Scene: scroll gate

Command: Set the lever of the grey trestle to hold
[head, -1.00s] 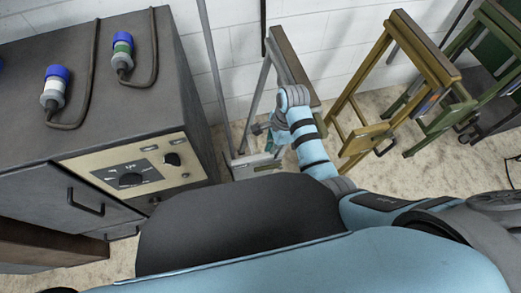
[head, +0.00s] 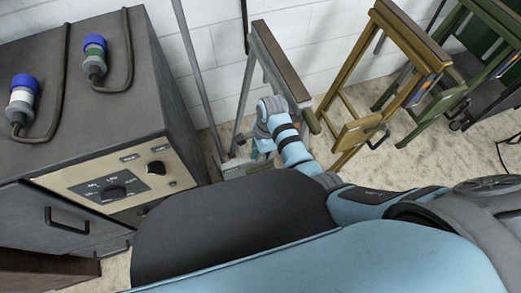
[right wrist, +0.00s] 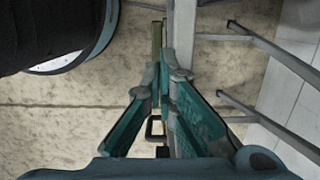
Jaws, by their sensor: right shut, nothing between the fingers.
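The grey trestle (head: 246,88) stands against the white wall in the head view, with a brown top bar (head: 280,62). My right gripper (head: 257,152) is low at its front, partly hidden by my own wrist. In the right wrist view the right gripper (right wrist: 163,78) is shut and empty, its teal fingers beside a grey bar (right wrist: 182,35) of the trestle. An olive bar (right wrist: 157,35) shows just beyond the fingertips; I cannot tell whether it is the lever or whether they touch. The lever's setting cannot be read. My left gripper is not in view.
A dark cabinet (head: 40,90) with a dial panel (head: 125,185) and two plugs stands left of the trestle. A yellow trestle (head: 384,80) and a green trestle (head: 462,75) stand to the right.

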